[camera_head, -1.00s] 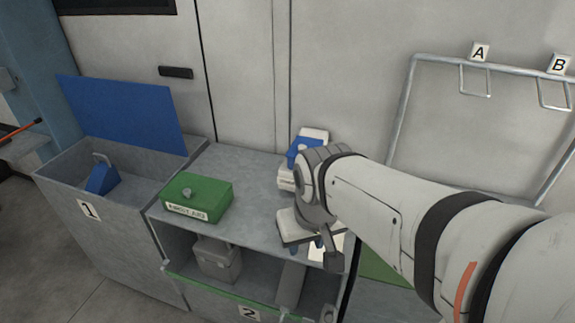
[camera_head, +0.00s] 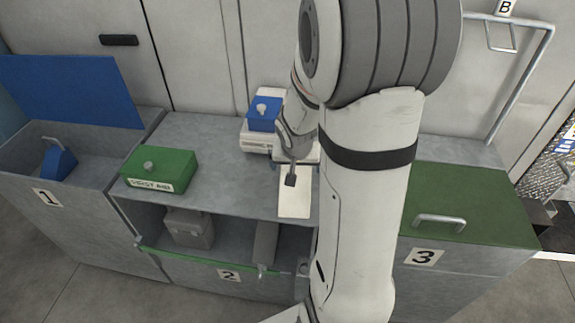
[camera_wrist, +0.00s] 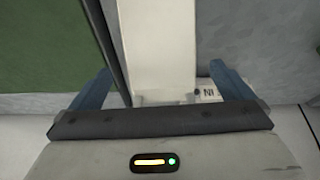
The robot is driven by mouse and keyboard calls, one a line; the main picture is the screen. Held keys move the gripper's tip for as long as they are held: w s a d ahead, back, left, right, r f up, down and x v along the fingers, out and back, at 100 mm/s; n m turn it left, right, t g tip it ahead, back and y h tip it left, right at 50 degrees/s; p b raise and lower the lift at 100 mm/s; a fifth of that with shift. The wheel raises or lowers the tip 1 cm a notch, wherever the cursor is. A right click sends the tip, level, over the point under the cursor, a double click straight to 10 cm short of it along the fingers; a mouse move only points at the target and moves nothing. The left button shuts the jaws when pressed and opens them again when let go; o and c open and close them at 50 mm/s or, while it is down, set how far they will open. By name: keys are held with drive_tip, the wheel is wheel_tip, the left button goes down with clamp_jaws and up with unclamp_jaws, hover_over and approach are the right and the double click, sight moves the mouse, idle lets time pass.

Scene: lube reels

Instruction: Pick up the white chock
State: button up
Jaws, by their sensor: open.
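No white chock shows clearly as a wedge. In the wrist view, a long pale cream-white thing (camera_wrist: 157,45) lies between the two blue fingers of my gripper (camera_wrist: 162,73), with small grey parts at its lower end. I cannot tell whether it is the chock. The fingers are spread apart, with space on both sides of it. In the head view, a pale flat patch (camera_head: 293,203) lies near the bench's front edge, partly behind my arm.
The bench (camera_head: 225,185) carries a green first aid box (camera_head: 160,170) and a white device with a blue box (camera_head: 264,118) on top. Open bin 1 (camera_head: 85,200) holds a blue chock (camera_head: 58,163). Bin 3's green lid (camera_head: 460,200) is shut. The bench's middle is clear.

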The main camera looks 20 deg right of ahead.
sight(296, 168)
drive_tip(key=x, duration=0.2)
drive_tip(key=b+x, duration=0.1)
drive_tip(key=x, duration=0.5)
drive_tip(key=shift+w+d+r, duration=0.15)
drive_tip(key=shift+w+r, duration=0.1)
drive_tip(key=shift+w, duration=0.1)
drive_tip(key=shift+c, duration=0.6)
drive_tip(key=shift+r, duration=0.1)
drive_tip(key=c, duration=1.4)
